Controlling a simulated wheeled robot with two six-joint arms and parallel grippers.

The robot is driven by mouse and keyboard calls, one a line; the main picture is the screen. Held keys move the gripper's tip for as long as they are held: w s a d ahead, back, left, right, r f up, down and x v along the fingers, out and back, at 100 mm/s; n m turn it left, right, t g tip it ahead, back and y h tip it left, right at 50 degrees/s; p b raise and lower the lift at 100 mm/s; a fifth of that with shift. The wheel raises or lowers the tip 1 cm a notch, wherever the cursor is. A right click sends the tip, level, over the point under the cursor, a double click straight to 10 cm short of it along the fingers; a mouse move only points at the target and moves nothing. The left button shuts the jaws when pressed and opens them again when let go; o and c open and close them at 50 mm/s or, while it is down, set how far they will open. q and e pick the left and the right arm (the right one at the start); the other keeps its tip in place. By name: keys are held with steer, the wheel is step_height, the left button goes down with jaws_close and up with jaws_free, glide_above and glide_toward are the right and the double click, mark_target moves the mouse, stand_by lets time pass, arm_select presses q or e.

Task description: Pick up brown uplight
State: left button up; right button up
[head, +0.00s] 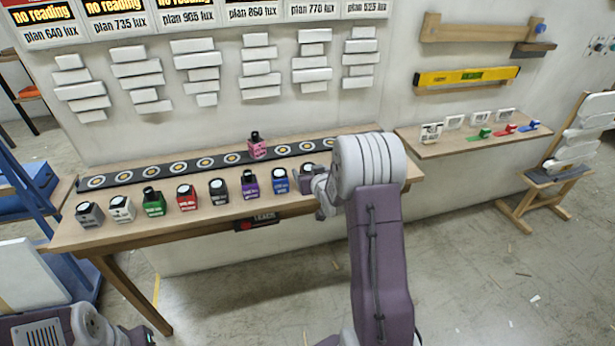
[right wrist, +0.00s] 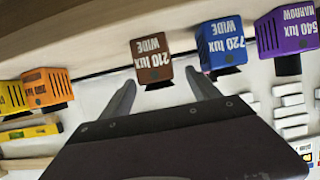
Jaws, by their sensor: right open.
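The brown uplight (right wrist: 153,60), a small block marked "210 lux WIDE", shows in the right wrist view between the fingertips of my right gripper (right wrist: 160,84). The gripper is open, with one finger on each side of the block's near end; I cannot tell whether either touches it. In the head view, my right gripper (head: 321,190) is at the right part of the bench, at the brown uplight (head: 307,169), which it partly hides. Part of my left arm shows at the bottom left; its jaws are not clear.
A blue uplight (right wrist: 222,48) and a purple one (right wrist: 287,32) stand on one side of the brown block, an orange one (right wrist: 47,86) on the other. A pink uplight (head: 257,149) stands on the dark strip with ringed spots (head: 165,172) along the wall.

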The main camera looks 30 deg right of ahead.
mark_target(307, 168)
steer(key=x, duration=0.5)
steer(key=shift+w+d+f, duration=0.15)
steer(key=shift+d+f, duration=0.1)
steer(key=shift+f, duration=0.1)
steer(key=shift+a+r, duration=0.1)
steer(key=c, duration=0.3)
jaws_close()
step_height(307, 168, up, 10)
steer(key=p, duration=0.1)
